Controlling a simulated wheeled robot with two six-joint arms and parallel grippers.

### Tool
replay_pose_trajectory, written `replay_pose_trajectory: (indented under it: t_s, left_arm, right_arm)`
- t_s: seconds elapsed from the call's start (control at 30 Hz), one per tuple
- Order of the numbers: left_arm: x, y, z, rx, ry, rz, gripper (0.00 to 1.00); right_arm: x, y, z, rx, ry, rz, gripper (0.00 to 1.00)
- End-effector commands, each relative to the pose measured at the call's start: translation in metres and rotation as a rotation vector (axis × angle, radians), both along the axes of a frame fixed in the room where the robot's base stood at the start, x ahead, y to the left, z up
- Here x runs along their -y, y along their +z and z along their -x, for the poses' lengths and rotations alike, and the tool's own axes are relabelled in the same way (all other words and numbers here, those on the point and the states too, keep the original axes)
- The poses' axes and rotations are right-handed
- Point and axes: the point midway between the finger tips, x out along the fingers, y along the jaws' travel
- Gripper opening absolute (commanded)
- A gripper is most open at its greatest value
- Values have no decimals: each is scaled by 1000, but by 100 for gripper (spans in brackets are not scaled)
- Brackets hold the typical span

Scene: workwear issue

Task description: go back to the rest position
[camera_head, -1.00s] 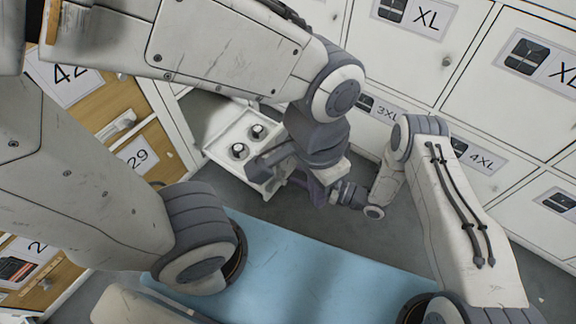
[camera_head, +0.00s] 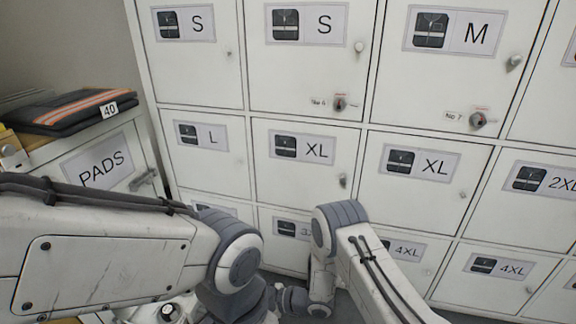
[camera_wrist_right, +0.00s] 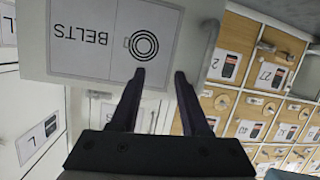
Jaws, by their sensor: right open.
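My left arm (camera_head: 110,250) comes in from the left in the head view. Its gripper is cut off below the picture's lower edge. My right arm (camera_head: 375,270) comes in from the lower right with its elbow bent, and its wrist reaches the lower middle. In the right wrist view my right gripper (camera_wrist_right: 160,73) is open with nothing between its two dark fingers. Behind the fingertips is a white front with an upside-down BELTS label (camera_wrist_right: 113,40); I cannot tell how far away it is.
White lockers with size labels (camera_head: 315,150) fill the head view. Locks at No 6 (camera_head: 340,102) and No 7 (camera_head: 477,119) hold keys. Wooden numbered compartments (camera_wrist_right: 262,105) show in the wrist view.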

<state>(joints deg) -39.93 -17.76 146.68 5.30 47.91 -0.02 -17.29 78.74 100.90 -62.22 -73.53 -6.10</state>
Motion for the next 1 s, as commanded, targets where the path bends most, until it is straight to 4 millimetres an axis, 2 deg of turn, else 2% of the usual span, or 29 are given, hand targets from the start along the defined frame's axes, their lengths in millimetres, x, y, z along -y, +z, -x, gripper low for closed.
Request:
replay_pose_trajectory:
  t_s: [0.03, 0.1, 0.2, 0.33, 0.43, 0.57, 0.7, 0.8, 1.0]
  left_arm:
    - [0, 6, 0, 0, 0, 0, 0]
    - [0, 10, 0, 0, 0, 0, 0]
    - [0, 15, 0, 0, 0, 0, 0]
    - [0, 22, 0, 0, 0, 0, 0]
    - [0, 27, 0, 0, 0, 0, 0]
    - [0, 34, 0, 0, 0, 0, 0]
    - [0, 41, 0, 0, 0, 0, 0]
    - [0, 44, 0, 0, 0, 0, 0]
    - [0, 50, 0, 0, 0, 0, 0]
  right_arm:
    - [-5, 26, -18, 27, -38, 79, 46]
    - [-3, 49, -37, 38, -106, 192, 46]
    - [6, 86, -54, 36, -210, 339, 46]
    - [27, 139, -57, -4, -353, 502, 46]
    - [49, 179, -42, -64, -461, 606, 46]
    - [82, 227, -3, -178, -583, 722, 46]
    - [117, 268, 61, -340, -677, 819, 46]
    - [137, 287, 108, -457, -711, 871, 46]
    - [165, 311, 188, -644, -721, 942, 46]
